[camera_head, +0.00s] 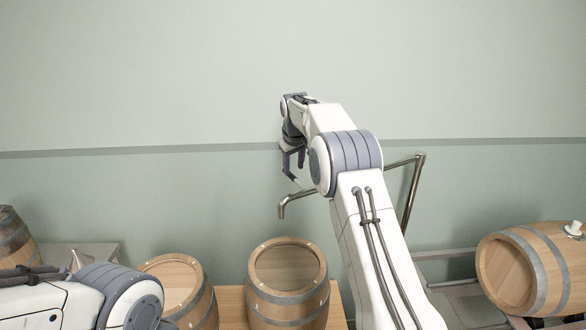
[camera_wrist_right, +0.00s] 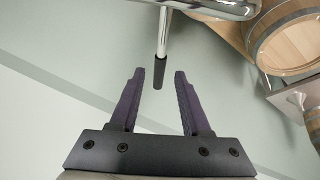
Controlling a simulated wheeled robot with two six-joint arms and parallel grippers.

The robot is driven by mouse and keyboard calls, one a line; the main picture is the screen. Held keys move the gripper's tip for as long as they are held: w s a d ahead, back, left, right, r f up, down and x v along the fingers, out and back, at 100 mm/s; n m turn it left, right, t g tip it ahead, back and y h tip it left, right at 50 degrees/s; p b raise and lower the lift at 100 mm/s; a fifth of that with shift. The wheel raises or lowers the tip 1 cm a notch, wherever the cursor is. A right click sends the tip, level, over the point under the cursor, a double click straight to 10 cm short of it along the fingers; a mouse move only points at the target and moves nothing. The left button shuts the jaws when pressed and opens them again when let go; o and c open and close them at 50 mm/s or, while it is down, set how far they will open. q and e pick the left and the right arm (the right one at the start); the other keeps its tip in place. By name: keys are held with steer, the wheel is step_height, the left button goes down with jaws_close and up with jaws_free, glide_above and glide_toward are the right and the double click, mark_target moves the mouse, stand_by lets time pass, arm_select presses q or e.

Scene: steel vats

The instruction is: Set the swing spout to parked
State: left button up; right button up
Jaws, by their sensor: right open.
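The swing spout (camera_head: 297,195) is a shiny metal pipe. Its upright (camera_head: 412,190) stands right of my right arm, and its downturned outlet (camera_head: 282,209) shows left of the arm. My arm hides the middle of the pipe. My right gripper (camera_head: 294,163) is just above the outlet end, open and pointing down. In the right wrist view the pipe (camera_wrist_right: 215,6) crosses the top. A thin handle with a dark grip (camera_wrist_right: 159,74) reaches from it between the open fingers (camera_wrist_right: 159,72), with gaps on both sides. My left gripper is out of view.
Two barrels (camera_head: 287,272) (camera_head: 181,284) stand below the spout near a wooden surface (camera_head: 232,306). Another barrel (camera_head: 528,268) lies on a rack at right, and part of one (camera_head: 14,240) shows at far left. The wall behind is bare.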

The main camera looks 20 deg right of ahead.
mark_target(293, 176)
steer(key=shift+p+x, duration=0.65)
steer(key=shift+x, duration=1.3)
jaws_close()
